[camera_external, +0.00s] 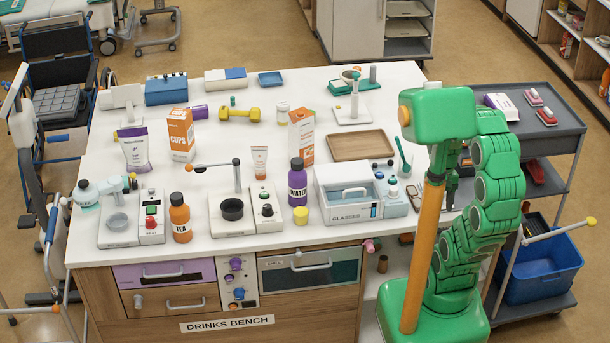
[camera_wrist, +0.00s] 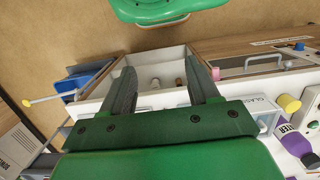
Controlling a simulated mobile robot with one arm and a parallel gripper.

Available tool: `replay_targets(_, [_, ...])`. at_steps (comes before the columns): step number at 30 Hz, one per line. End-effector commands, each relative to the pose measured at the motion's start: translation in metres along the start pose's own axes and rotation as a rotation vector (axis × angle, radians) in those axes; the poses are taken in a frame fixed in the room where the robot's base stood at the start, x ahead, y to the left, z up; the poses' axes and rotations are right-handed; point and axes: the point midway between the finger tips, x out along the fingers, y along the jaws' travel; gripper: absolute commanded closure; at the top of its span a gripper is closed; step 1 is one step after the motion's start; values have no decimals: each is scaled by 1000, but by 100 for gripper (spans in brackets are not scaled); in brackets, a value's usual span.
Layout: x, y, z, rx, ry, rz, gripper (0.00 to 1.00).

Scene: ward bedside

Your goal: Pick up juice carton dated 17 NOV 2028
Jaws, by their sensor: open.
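A tall orange-and-white carton (camera_external: 301,138) stands upright on the white bench top, behind the purple WATER bottle. Its print is too small to read, so I cannot tell whether it is a juice carton or what date it bears. My gripper (camera_external: 447,192) hangs beside the bench's right edge, well to the right of the carton. In the wrist view my gripper (camera_wrist: 161,66) has its two dark fingers wide apart with nothing between them. An open shelf with small items shows beyond the fingers. The carton is not visible in the wrist view.
An orange CUPS box (camera_external: 181,136) stands at the left. The WATER bottle (camera_external: 298,184), GLASSES box (camera_external: 346,205) and wooden tray (camera_external: 361,145) lie around the carton. A grey trolley (camera_external: 555,130) with a blue bin (camera_external: 545,270) stands right of my arm.

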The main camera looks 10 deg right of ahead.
Motion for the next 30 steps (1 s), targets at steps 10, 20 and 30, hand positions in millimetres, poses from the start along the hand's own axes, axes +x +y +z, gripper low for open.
replay_targets(10, [0, 0, 0, 0, 0, 0, 9])
replay_targets(20, [-2, 0, 0, 0, 0, 0, 0])
replay_targets(30, [-39, 0, 6, 0, 2, 0, 0])
